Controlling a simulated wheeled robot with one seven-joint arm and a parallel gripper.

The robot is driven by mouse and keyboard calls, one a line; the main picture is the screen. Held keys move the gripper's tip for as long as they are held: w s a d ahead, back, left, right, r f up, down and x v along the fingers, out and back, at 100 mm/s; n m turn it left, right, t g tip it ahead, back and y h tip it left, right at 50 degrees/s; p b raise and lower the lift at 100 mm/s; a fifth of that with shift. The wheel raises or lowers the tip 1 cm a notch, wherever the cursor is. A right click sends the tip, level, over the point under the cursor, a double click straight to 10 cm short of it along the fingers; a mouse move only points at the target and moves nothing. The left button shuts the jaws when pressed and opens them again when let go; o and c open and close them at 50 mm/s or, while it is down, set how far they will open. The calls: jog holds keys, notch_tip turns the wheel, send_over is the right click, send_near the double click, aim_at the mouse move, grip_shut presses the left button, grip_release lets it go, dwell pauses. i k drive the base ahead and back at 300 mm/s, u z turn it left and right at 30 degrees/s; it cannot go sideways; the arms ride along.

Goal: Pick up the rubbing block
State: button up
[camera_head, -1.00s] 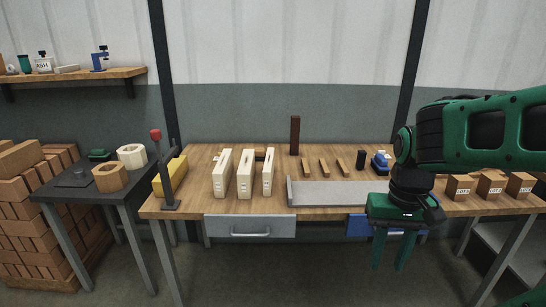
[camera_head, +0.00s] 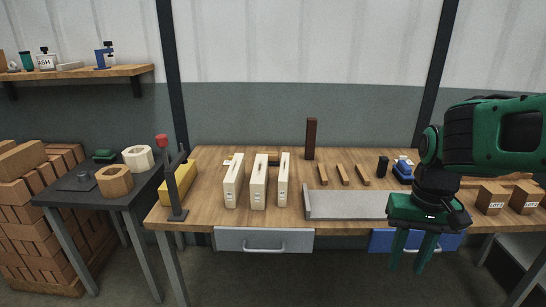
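No object can be named for certain as the rubbing block. A flat grey block (camera_head: 70,66) lies on the wall shelf at the upper left, and a small green-topped item (camera_head: 105,156) lies at the back of the dark side table; either could be it, and both are too small to tell. My gripper (camera_head: 405,269) hangs pointing down at the right, in front of the workbench's front edge. Its two green fingers are apart with nothing between them. It is far from both items.
The wooden workbench (camera_head: 205,229) carries pale upright moulds (camera_head: 258,182), a yellow block (camera_head: 188,176), a red-knobbed lever (camera_head: 165,150), a grey tray (camera_head: 345,206) and brown boxes (camera_head: 490,199). The dark side table (camera_head: 68,197) holds two ring-shaped pieces. Stacked bricks (camera_head: 30,215) stand at far left.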

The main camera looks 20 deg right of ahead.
aim_at(274, 159)
jog(key=u, duration=0.05)
jog(key=i, duration=1.2)
